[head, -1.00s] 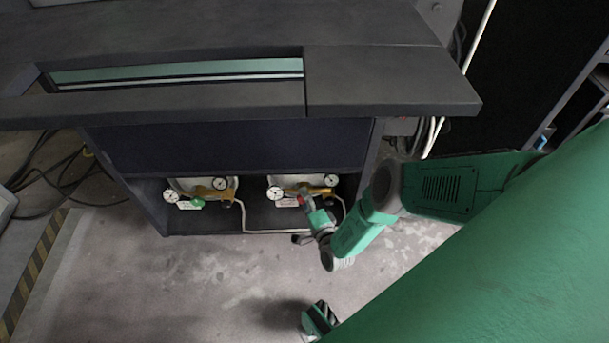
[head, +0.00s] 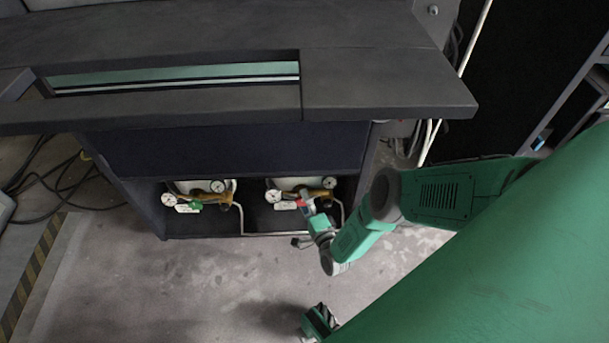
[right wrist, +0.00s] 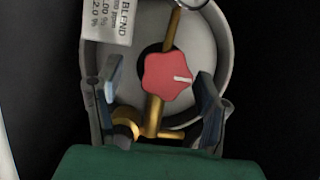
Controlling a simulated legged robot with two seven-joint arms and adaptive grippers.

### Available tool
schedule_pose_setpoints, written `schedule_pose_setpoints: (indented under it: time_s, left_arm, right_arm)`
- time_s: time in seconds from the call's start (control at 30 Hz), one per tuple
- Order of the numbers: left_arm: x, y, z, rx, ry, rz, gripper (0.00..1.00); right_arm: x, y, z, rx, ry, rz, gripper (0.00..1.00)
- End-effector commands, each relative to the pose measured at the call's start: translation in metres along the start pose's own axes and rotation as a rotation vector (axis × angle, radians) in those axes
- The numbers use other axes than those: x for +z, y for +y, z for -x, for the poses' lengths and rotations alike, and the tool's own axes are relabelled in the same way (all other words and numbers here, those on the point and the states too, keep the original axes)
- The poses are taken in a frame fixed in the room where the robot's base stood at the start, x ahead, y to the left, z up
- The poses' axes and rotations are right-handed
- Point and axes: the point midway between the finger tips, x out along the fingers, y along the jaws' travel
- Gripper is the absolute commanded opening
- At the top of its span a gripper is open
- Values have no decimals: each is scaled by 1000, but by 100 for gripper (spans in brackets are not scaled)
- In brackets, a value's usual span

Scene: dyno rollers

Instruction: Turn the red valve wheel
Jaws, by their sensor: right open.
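The red valve wheel (right wrist: 167,75) is a lobed knob with a white mark pointing right, on a brass fitting in front of a pale grey cylinder (right wrist: 215,55). In the head view it is a small red spot (head: 303,203) at the right-hand cylinder (head: 290,184). My right gripper (right wrist: 159,77) is open, one finger left of the wheel and one right of it. The right finger looks close to the rim; I cannot tell whether it touches. In the head view this gripper (head: 306,207) is small and partly covers the wheel.
A second cylinder with a green valve wheel (head: 194,207) stands to the left in the same dark cabinet (head: 140,205). Gauges (head: 273,196) and a pale hose (head: 240,222) are close by. The dark bench top (head: 385,85) overhangs the cabinet. Floor in front is mostly clear.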

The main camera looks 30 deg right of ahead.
Motion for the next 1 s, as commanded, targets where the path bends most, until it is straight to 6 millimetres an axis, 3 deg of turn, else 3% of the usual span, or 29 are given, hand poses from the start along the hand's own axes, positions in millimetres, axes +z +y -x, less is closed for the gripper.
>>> schedule_pose_setpoints:
  time_s: [0.13,0.27,0.7,1.0]
  left_arm:
    - [1,0,1,0,2,0,0]
    - [1,0,1,0,2,0,0]
    - [1,0,1,0,2,0,0]
    - [1,0,1,0,2,0,0]
  right_arm:
    - [1,-1,2,-2,-1,-1,61]
    - [1,0,17,0,-2,-1,61]
    - [-1,2,104,4,-1,-1,61]
    - [-1,2,120,1,1,-1,61]
